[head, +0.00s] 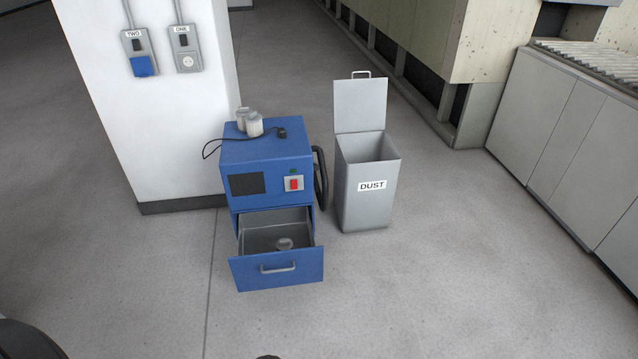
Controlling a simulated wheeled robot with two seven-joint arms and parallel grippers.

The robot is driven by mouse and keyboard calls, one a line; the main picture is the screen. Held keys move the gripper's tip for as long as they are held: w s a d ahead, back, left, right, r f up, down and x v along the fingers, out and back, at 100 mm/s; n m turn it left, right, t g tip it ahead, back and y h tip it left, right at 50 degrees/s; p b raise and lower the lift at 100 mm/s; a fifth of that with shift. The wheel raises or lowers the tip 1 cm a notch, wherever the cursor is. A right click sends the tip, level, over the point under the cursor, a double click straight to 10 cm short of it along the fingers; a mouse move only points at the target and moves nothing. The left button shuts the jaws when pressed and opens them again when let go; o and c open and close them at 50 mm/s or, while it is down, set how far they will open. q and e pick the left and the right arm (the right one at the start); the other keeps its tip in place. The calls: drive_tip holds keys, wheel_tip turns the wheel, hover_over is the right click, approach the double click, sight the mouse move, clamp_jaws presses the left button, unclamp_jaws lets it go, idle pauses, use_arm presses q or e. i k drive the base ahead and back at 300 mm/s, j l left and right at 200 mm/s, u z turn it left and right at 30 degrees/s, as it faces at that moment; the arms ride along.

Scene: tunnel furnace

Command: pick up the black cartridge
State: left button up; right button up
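I cannot make out a black cartridge for certain. A blue machine (267,149) stands on the floor near the white pillar, with a dark square panel (247,184) and a red switch (294,184) on its front. Its lower drawer (276,269) is pulled open. A small round grey thing (285,244) lies inside the drawer. Neither gripper shows in the head view.
A grey bin (365,205) marked DUST stands right of the machine with its lid up. A black hose (321,178) runs along the machine's right side. The white pillar (150,120) carries two wall sockets labelled TWO and ONE. The floor (430,290) in front is clear.

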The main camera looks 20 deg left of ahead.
sight(284, 243)
drive_tip(key=u, duration=0.95)
